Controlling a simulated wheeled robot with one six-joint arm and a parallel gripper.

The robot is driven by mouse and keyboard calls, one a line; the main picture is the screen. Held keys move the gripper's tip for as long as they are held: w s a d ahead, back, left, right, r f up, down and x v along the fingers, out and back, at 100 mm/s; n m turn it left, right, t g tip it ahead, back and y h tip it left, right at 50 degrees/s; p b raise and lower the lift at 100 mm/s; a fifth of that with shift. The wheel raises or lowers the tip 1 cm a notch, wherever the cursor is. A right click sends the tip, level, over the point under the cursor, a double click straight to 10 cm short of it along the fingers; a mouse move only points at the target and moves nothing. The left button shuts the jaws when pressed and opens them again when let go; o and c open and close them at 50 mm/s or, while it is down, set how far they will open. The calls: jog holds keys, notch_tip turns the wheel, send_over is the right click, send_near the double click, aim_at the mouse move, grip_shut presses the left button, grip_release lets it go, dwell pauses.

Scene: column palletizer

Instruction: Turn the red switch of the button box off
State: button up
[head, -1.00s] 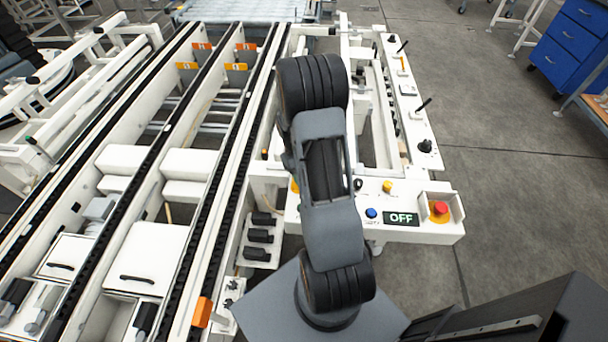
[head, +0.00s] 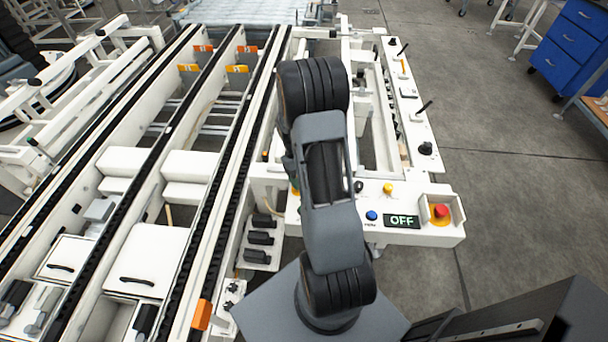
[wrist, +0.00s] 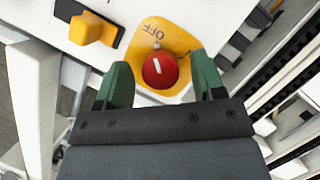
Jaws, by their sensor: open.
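The red switch (wrist: 152,76) is a round knob with a short white mark, on a yellow plate (wrist: 180,38) in the wrist view. The word OFF is printed upside down on the plate above the knob. The white mark is tilted slightly off the picture's vertical. My gripper (wrist: 161,72) has its two green fingers open, one on each side of the knob; I cannot tell whether they touch it. In the head view my arm hides the switch. The white button box (head: 428,234) carries a display (head: 401,221) reading OFF in green.
A red push button (head: 441,210) on yellow stands at the box's right end. A blue button (head: 371,215) and a yellow knob (head: 388,188) are nearer my arm; a yellow part (wrist: 86,28) also shows in the wrist view. Conveyor rails (head: 216,170) lie left.

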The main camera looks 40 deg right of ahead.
jog(key=v, duration=1.3)
jog(key=shift+r, duration=0.4)
jog(key=shift+w, duration=0.1)
jog(key=s+a+r+t, duration=0.4)
jog(key=s+a, duration=0.2)
jog(key=a, duration=0.3)
jog(key=s+a+r+t, duration=0.4)
jog(key=s+a+r, duration=0.1)
jog(key=a, duration=0.4)
jog(key=shift+s+n+p, duration=0.3)
jog(key=shift+s+p, duration=0.15)
jog(key=shift+s, duration=0.25)
jog(key=shift+a+r, duration=0.2)
jog(key=shift+a, duration=0.05)
